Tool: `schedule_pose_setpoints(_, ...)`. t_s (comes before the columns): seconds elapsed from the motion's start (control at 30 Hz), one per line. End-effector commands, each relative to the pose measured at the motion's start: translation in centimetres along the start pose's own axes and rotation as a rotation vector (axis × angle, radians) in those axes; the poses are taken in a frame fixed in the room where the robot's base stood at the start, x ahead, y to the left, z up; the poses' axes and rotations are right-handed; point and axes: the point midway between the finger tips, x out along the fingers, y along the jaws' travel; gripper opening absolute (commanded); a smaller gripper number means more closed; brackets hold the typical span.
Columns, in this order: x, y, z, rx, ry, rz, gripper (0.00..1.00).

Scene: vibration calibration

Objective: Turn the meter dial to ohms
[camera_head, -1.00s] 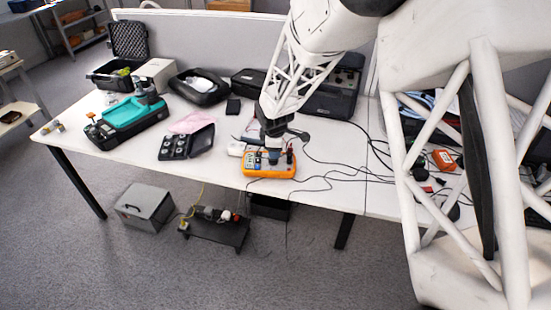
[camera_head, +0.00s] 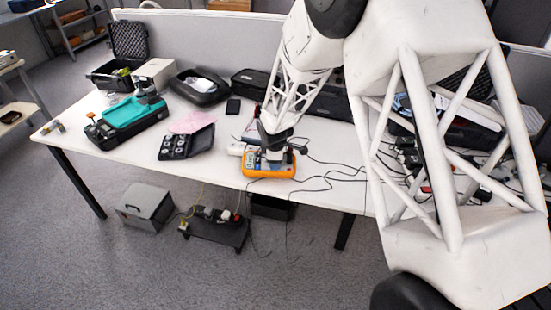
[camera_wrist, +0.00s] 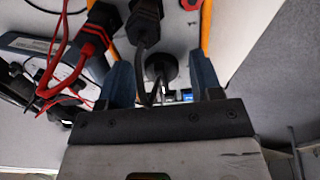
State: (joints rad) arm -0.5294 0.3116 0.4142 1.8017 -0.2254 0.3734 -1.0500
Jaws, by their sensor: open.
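The orange meter (camera_head: 268,174) lies on the white table near its front edge. My gripper (camera_head: 274,156) is right over it and hides most of its face in the head view. In the wrist view the meter's grey face (camera_wrist: 178,32) shows between orange edges. The round black dial (camera_wrist: 161,66) sits between the two blue fingers of my gripper (camera_wrist: 160,64), which are open with a gap on each side. Whether either finger touches the dial, and where the dial points, I cannot tell.
Black and red plugs (camera_wrist: 98,35) with leads rise from the meter close to my fingers. Black cables (camera_head: 325,178) lie to the right. A black case with round pieces (camera_head: 187,146) and a teal device (camera_head: 125,115) stand to the left. The table's front edge is close.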

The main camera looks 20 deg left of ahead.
Motion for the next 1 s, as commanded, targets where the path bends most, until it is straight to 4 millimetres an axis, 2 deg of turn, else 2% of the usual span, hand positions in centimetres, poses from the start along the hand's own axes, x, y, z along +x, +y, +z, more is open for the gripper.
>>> schedule_pose_setpoints(0.27, 0.06, 0.00, 0.00, 0.000, 0.000, 0.000, 0.59)
schedule_pose_setpoints(0.37, 0.06, -0.01, 0.00, 0.000, 0.000, 0.000, 0.47)
schedule_pose_setpoints(0.57, 0.06, -0.02, 0.00, 0.000, 0.000, 0.000, 0.16)
schedule_pose_setpoints(0.6, 0.06, -0.02, 0.00, 0.000, 0.000, 0.000, 0.14)
schedule_pose_setpoints(1.0, 0.02, -0.07, 0.00, 0.068, 0.000, 0.000, 0.14)
